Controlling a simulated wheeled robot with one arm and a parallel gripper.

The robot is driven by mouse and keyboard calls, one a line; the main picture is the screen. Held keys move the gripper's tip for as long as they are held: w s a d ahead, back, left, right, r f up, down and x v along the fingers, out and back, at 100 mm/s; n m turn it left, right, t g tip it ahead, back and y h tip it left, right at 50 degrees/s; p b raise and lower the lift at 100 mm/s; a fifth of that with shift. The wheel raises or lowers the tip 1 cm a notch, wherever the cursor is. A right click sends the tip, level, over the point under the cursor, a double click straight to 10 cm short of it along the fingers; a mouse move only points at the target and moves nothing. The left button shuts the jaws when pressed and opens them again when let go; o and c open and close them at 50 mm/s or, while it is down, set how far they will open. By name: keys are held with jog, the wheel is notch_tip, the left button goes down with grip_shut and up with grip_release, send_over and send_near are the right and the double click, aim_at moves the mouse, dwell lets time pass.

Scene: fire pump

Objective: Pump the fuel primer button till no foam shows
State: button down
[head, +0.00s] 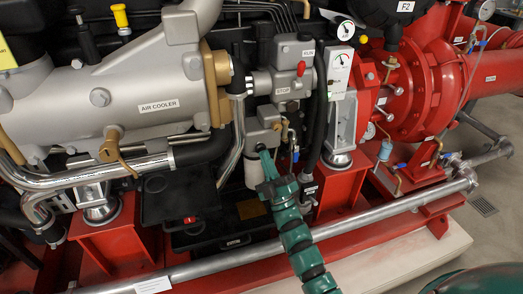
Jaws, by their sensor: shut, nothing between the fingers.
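My green gripper (263,153) is in the middle of the head view, its fingers shut and empty. Its tip is right in front of the lower part of a grey block (262,130); I cannot tell whether it touches. A pale cylinder (252,174) hangs below this block, partly covered by my gripper. I cannot make out the primer button; my gripper may hide it. No foam can be made out at this size.
A grey housing with a red knob (301,68) sits just above. A black hose (320,105) and small brass valves (293,135) are close to the right. The silver air cooler (145,90) fills the left. A long steel pipe (375,221) crosses below my arm.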

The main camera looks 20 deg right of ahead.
jog(key=shift+w+b, duration=0.35)
jog(key=shift+w, duration=0.45)
dwell(0.8)
jog(key=shift+s, duration=0.15)
jog(key=shift+s+p, duration=0.4)
jog(key=shift+s, duration=0.65)
jog(key=shift+s, duration=0.1)
jog(key=s+p, duration=0.1)
jog(key=s, duration=0.4)
jog(key=shift+d, duration=0.1)
dwell(0.9)
